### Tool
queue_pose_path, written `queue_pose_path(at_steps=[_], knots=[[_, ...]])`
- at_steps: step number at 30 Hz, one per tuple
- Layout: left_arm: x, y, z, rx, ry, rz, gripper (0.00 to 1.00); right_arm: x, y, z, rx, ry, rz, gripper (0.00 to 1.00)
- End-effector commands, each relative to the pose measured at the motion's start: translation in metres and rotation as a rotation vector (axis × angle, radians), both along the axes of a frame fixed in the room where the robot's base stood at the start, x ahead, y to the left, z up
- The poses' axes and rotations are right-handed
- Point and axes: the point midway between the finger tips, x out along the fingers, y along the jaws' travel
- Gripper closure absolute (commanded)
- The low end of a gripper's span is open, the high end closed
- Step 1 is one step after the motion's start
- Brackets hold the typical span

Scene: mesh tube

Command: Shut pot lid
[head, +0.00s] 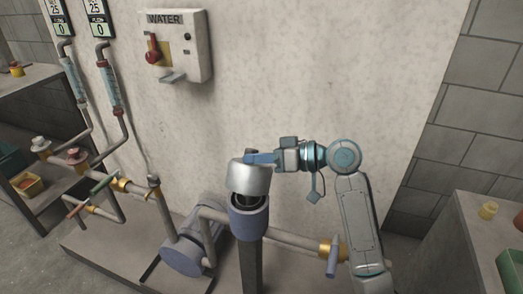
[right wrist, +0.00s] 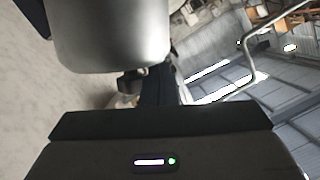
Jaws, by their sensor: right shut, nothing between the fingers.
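The pot (head: 248,222) is a blue-grey cylinder on a post, and its dark round mouth shows. Its silver lid (head: 249,181) stands raised and tilted above the mouth, at the far side. My right gripper (head: 252,158) comes in from the right with its blue fingers shut and empty. The fingertips are at the upper edge of the lid; I cannot tell whether they touch it. A smooth grey metal surface, likely the lid (right wrist: 112,38), fills the upper left of the right wrist view. My left gripper is not in view.
A blue-grey pump (head: 190,250) and pipes (head: 290,240) sit left and right of the pot. A wall box marked WATER (head: 178,45) with a red handle (head: 153,57) hangs behind. A bench (head: 480,235) stands at right. The air above the pot's front is clear.

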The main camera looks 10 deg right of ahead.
Motion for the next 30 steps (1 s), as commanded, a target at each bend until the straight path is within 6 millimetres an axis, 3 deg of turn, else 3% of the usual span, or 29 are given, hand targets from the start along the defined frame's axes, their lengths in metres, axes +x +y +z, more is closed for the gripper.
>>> queue_pose_path(at_steps=[12, 19, 30], knots=[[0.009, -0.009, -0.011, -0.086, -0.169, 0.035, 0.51, -0.028, 0.019, -0.032, -0.191, -0.286, 0.001, 1.00], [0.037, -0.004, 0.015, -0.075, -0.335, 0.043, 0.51, -0.034, 0.023, -0.043, -0.224, -0.331, 0.000, 1.00], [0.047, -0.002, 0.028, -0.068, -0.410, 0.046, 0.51, -0.037, 0.025, -0.050, -0.223, -0.331, -0.001, 1.00]])
